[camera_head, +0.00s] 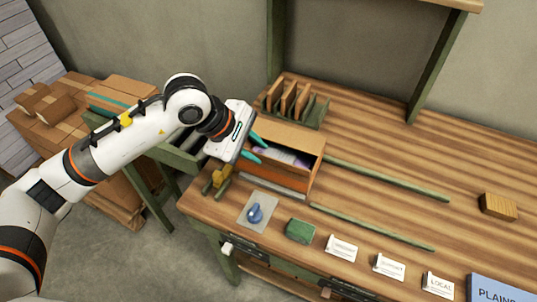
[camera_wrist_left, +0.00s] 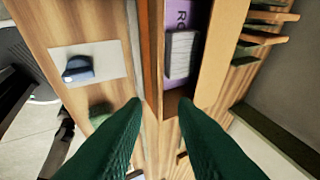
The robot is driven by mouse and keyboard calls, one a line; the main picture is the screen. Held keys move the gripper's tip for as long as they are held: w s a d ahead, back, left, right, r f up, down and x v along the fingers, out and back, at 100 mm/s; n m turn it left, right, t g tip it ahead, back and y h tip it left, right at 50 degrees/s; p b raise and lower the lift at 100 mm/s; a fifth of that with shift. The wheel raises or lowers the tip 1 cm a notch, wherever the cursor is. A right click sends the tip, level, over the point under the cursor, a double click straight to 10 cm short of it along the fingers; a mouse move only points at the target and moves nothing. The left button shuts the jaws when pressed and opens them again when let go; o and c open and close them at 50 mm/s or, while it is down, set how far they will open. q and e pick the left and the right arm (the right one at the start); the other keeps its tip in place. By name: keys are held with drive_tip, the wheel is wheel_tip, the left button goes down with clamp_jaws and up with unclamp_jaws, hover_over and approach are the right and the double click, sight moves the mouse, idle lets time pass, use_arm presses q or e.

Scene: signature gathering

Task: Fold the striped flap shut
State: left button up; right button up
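A cardboard box (camera_head: 290,176) stands on the wooden table with its top open. Its front side is orange-brown, with a pale strip along the bottom. A plain tan panel (camera_head: 288,134) shows along its back edge; I cannot tell which part is the striped flap. Inside are a purple item (camera_wrist_left: 180,18) and a white stack (camera_wrist_left: 182,55). My left gripper (camera_head: 256,147) is open and empty over the box's left end. In the left wrist view its green fingers (camera_wrist_left: 158,103) are spread above the box opening. My right gripper is out of view.
A slotted rack (camera_head: 292,103) stands behind the box. A blue-handled stamp (camera_head: 255,213) on a grey pad, a green block (camera_head: 299,231) and several white cards (camera_head: 341,247) lie in front. Two green rails (camera_head: 385,178) run right. A wooden block (camera_head: 498,206) sits far right.

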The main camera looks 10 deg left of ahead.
sight(268, 159)
use_arm(q)
drive_tip(key=p+x, duration=0.1)
drive_tip(key=x, duration=0.4)
drive_tip(key=shift+w+d+f, duration=0.15)
drive_tip(key=shift+d+f, duration=0.1)
drive_tip(key=shift+f, duration=0.05)
clamp_jaws()
